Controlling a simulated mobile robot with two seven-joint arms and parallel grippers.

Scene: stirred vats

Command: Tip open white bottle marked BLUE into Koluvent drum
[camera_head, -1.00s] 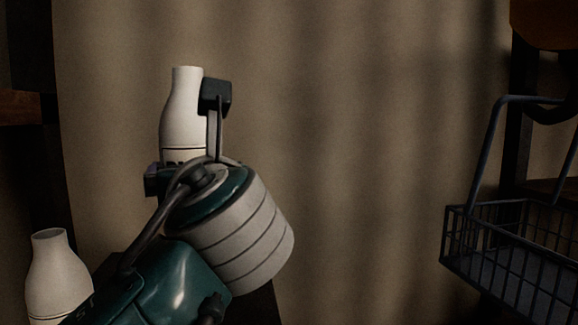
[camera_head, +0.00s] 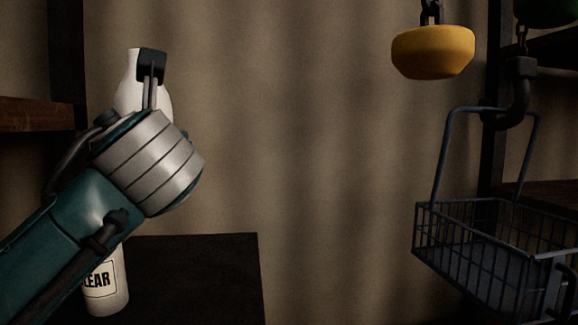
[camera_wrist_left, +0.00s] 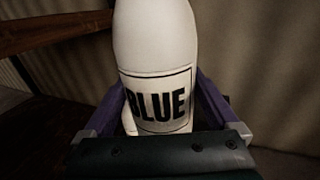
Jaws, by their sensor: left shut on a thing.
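The white bottle (camera_head: 132,72) is held upright, or nearly so, in my left gripper (camera_head: 138,92), at the left of the head view. The gripper's arm hides its lower part there. In the left wrist view the bottle (camera_wrist_left: 155,50) fills the middle, with a label reading BLUE in black. The purple fingers of my left gripper (camera_wrist_left: 160,112) are shut on both its sides. Its mouth is outside the wrist view. I see no drum marked Koluvent. My right gripper is not in view.
Another white bottle (camera_head: 108,292), its label showing "LEAR", stands on a dark tabletop (camera_head: 200,265) below my left arm. A wire basket (camera_head: 480,215) hangs from a hook (camera_head: 520,95) at right. A yellow bowl-shaped thing (camera_head: 432,52) hangs from a chain. The middle is clear.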

